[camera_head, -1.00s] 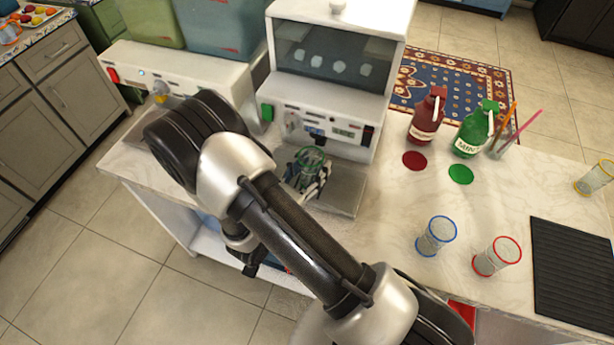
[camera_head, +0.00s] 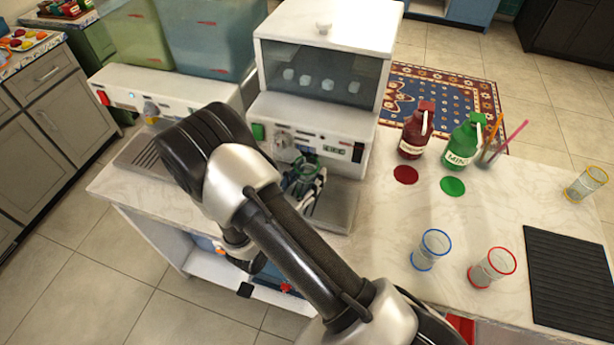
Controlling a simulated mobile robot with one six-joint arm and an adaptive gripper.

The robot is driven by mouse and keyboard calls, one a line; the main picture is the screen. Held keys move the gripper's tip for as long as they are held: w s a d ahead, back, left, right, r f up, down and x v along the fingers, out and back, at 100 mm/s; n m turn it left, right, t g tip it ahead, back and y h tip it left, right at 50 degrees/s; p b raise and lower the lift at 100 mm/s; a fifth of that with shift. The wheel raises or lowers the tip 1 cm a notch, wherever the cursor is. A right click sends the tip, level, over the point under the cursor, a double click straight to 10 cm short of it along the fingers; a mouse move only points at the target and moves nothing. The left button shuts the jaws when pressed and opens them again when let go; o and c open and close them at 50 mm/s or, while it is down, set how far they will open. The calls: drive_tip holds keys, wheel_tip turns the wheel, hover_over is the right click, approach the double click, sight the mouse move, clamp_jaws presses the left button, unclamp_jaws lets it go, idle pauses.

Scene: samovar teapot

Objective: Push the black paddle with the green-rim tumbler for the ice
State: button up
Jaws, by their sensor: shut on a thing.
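The green-rim tumbler (camera_head: 304,170) is in my gripper (camera_head: 308,186), upright or nearly so, in front of the ice machine (camera_head: 318,125). My gripper is shut on it, and my arm hides part of both. The tumbler is close under the machine's front panel, above the drip tray (camera_head: 337,208). The black paddle is at best a small dark patch behind the tumbler's rim, and I cannot tell whether the tumbler touches it. Ice cubes (camera_head: 306,80) show behind the machine's window.
A second dispenser (camera_head: 165,98) stands to the left. To the right are a red bottle (camera_head: 415,135), a green bottle (camera_head: 462,142), a blue-rim tumbler (camera_head: 430,250), a red-rim tumbler (camera_head: 492,267), a yellow-rim tumbler (camera_head: 585,184) and a black ribbed mat (camera_head: 568,280).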

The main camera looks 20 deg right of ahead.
sight(304, 186)
drive_tip(key=shift+w+d, duration=0.25)
drive_tip(key=shift+w, duration=0.15)
drive_tip(key=shift+w+d, duration=0.15)
drive_tip(key=shift+s+d+v, duration=0.15)
drive_tip(key=shift+v, duration=0.65)
drive_tip(key=shift+s+d+v, duration=0.1)
drive_tip(key=shift+s+v, duration=0.05)
drive_tip(key=shift+v, duration=0.7)
drive_tip(key=shift+s+d+v, duration=0.15)
drive_tip(key=shift+v, duration=0.65)
drive_tip(key=v, duration=0.3)
drive_tip(key=s+d+v, duration=0.1)
drive_tip(key=v, duration=0.5)
drive_tip(key=shift+s, duration=0.6)
